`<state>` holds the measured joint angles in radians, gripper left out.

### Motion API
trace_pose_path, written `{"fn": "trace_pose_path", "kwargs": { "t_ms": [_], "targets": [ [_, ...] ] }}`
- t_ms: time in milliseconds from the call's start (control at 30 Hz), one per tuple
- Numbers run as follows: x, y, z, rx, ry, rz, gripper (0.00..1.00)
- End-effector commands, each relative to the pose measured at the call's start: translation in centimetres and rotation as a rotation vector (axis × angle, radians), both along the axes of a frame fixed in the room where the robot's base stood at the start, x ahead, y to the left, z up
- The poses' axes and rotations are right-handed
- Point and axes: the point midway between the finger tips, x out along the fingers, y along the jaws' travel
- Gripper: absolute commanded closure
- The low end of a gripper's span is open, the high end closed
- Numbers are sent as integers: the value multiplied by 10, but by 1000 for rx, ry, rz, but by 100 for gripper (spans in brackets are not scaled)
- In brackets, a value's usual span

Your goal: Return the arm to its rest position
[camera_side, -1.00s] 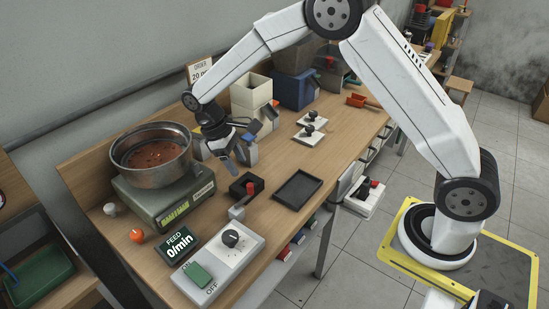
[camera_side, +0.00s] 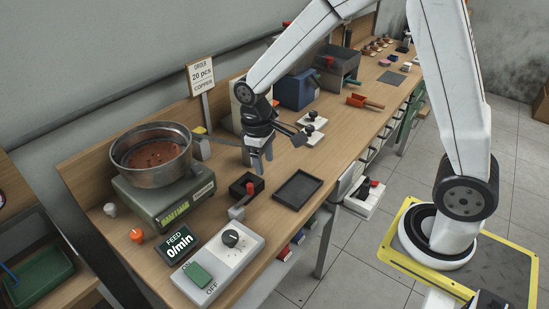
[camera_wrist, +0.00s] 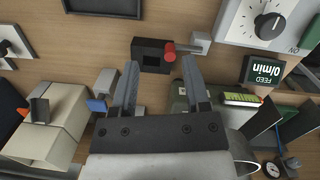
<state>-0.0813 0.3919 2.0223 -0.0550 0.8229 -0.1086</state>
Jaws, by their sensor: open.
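My gripper (camera_side: 258,162) points down above the wooden bench, to the right of the metal bowl and behind the small black box with a red knob. Its jaws are open and empty. In the wrist view my gripper (camera_wrist: 160,68) shows two spread fingers with nothing between them. The black box with the red knob (camera_wrist: 152,55) lies beyond the fingertips there. My arm reaches over the bench from its base at the right.
A metal bowl (camera_side: 150,167) with copper-coloured pieces sits on a green feeder (camera_side: 170,202). The order sign (camera_side: 202,75), control panel (camera_side: 218,262), black tray (camera_side: 297,187), blue bin (camera_side: 296,90) and red scoop (camera_side: 358,100) stand around. Bench space right of the tray is clear.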

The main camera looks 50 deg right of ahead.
Motion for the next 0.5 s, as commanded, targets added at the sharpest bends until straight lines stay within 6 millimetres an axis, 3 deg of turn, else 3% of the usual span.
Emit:
{"fn": "trace_pose_path", "kwargs": {
  "t_ms": [500],
  "targets": [
    [-85,-21,6,56,-284,-195,40]
  ]
}}
